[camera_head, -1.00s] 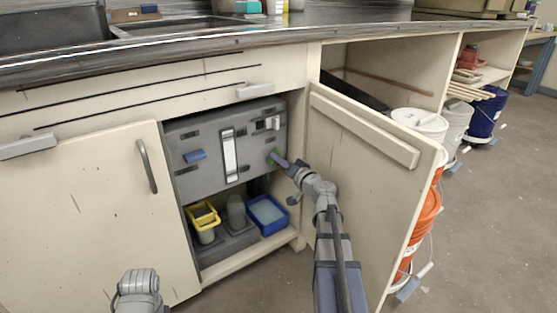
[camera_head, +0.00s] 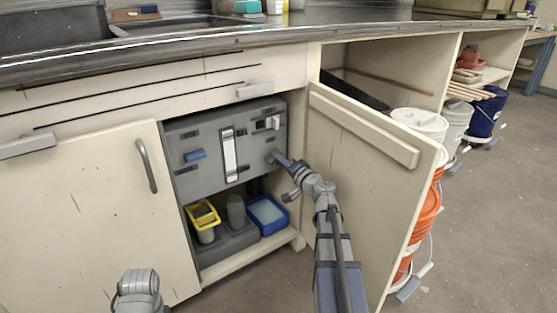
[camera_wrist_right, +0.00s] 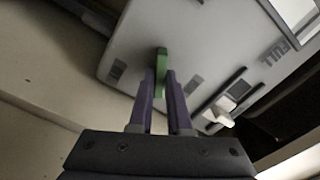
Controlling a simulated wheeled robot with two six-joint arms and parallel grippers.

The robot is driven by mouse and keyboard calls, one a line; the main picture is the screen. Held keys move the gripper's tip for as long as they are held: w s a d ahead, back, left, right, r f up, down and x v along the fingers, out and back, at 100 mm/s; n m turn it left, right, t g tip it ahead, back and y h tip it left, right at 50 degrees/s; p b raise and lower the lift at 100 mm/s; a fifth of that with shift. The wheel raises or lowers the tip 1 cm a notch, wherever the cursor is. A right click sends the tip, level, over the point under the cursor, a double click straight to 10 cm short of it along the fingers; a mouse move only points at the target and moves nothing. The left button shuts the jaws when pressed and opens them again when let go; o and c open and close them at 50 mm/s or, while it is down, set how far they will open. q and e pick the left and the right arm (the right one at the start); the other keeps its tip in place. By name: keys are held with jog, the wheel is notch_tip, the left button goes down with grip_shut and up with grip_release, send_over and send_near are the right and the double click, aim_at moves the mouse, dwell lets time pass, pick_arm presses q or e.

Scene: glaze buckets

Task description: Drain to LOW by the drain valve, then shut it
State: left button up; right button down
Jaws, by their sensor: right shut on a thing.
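A grey panel (camera_head: 206,140) stands inside the open cabinet, with a tall white gauge strip (camera_head: 229,155) in its middle. A green valve handle (camera_head: 270,158) sits on the panel's right side, and a blue handle (camera_head: 195,155) on its left. My right gripper (camera_head: 278,159) is at the green handle. In the right wrist view its purple fingers (camera_wrist_right: 160,88) are shut on the green handle (camera_wrist_right: 161,58). The gauge level is too small to read. My left gripper is out of view; only part of that arm shows.
An open door (camera_head: 365,150) stands close to the right of my right arm. Below the panel are a yellow container (camera_head: 203,213) and a blue bin (camera_head: 267,214). A white switch (camera_head: 267,123) is above the green handle. Buckets stand beyond the door.

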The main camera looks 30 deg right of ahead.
jog(key=m, duration=0.5)
jog(key=shift+f, duration=0.1)
jog(key=shift+m, duration=0.5)
jog(key=c, duration=0.9)
grip_release()
jog(key=shift+o, duration=0.2)
jog(key=s, duration=0.7)
jog(key=shift+s+d, duration=0.35)
jog(key=shift+s, duration=0.05)
